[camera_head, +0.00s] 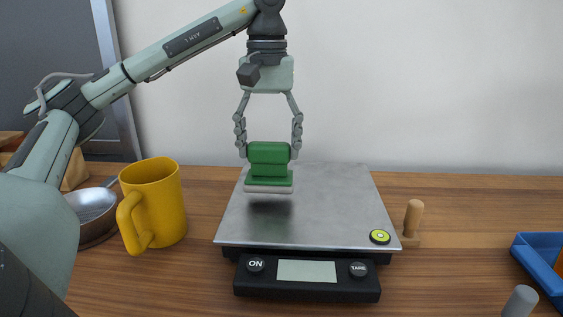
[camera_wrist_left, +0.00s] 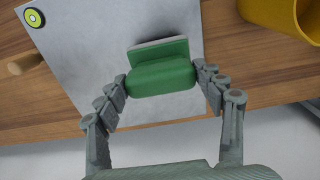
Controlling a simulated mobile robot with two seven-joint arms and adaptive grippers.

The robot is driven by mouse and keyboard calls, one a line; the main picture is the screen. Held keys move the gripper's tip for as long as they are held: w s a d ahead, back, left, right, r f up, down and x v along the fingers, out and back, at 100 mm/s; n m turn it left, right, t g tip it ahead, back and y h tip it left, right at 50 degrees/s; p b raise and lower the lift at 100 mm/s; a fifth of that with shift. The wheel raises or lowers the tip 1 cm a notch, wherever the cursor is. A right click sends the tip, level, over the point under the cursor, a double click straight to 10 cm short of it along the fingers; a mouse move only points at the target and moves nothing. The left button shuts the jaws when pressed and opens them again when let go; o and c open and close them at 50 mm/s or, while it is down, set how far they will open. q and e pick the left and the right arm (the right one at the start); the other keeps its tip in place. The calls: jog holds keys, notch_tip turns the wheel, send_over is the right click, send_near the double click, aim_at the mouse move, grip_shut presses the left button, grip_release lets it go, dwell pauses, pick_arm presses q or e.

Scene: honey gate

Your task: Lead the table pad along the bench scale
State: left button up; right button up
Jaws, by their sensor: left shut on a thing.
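The table pad has a green grip (camera_head: 268,153) on a green block with a pale grey underside. My left gripper (camera_head: 268,148) points down and is shut on the grip, one finger at each end. The pad is level over the left part of the bench scale's steel plate (camera_head: 325,205), with a shadow just below it. In the left wrist view the pad (camera_wrist_left: 162,76) sits between the fingertips, over the plate (camera_wrist_left: 90,45). My right gripper is not in view.
A yellow mug (camera_head: 160,205) and a metal pan (camera_head: 92,210) stand left of the scale. A round yellow-green disc (camera_head: 380,237) lies on the plate's front right corner. A wooden peg (camera_head: 412,220), a blue tray (camera_head: 540,262) and a grey cylinder (camera_head: 520,301) are on the right.

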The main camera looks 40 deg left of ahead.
pick_arm(q)
jog(key=shift+r, duration=0.1)
dwell(0.3)
notch_tip(320, 180, up, 3)
jog(key=p, duration=0.2)
jog(key=shift+p, duration=0.35)
jog(key=shift+r, duration=0.95)
